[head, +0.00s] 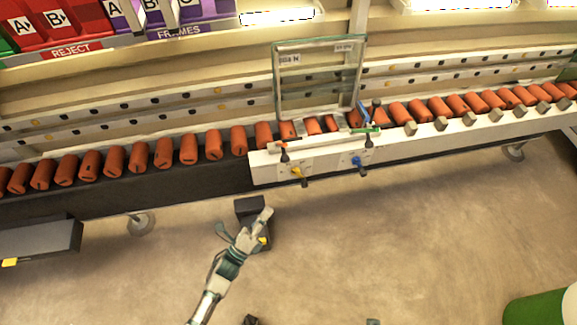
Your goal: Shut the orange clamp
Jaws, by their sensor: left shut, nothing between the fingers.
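The orange clamp (299,174) is a small yellow-orange handle on the front of the white panel (325,160), below a black knob. It is too small to tell whether it is open or shut. My left gripper (266,217) is in the lower middle of the head view, on an arm that comes up from the bottom edge. Its fingers are shut and empty. It appears below and to the left of the orange clamp, apart from it. My right gripper is not in view.
A blue clamp (358,161) sits right of the orange one. A clear framed cover (320,80) stands above the panel. Orange cylinders (140,155) line the conveyor on both sides. A dark block (249,207) shows behind my left gripper.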

